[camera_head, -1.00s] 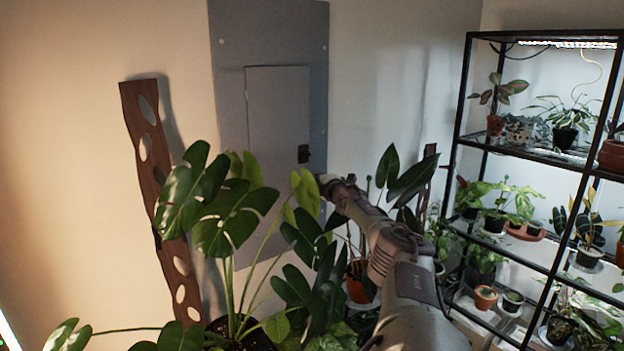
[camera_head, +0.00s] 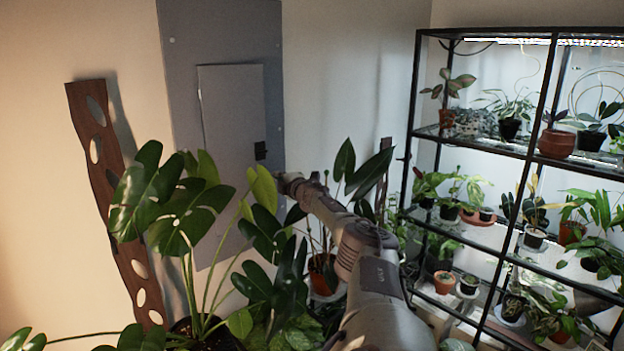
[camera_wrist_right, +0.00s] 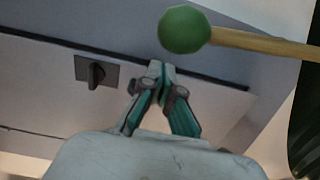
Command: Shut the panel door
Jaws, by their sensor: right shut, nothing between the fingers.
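The grey panel door (camera_head: 228,115) is set in a darker grey wall panel (camera_head: 182,45), with a black latch (camera_head: 260,150) at its right edge. The door looks nearly flush in the head view. In the right wrist view a dark gap runs along the edge of the door (camera_wrist_right: 45,62), beside its latch (camera_wrist_right: 95,72); I cannot tell if it is fully closed. My right gripper (camera_head: 284,182) is low and right of the latch. In the wrist view its fingertips (camera_wrist_right: 158,72) are together and empty, over the gap; contact is unclear. My left gripper is out of view.
A large-leaved plant (camera_head: 165,205) stands in front of the panel's lower part. A green ball on a wooden stick (camera_wrist_right: 185,29) is close to the right gripper. A perforated wooden board (camera_head: 110,185) leans at left. A black shelf rack (camera_head: 410,140) with plants stands at right.

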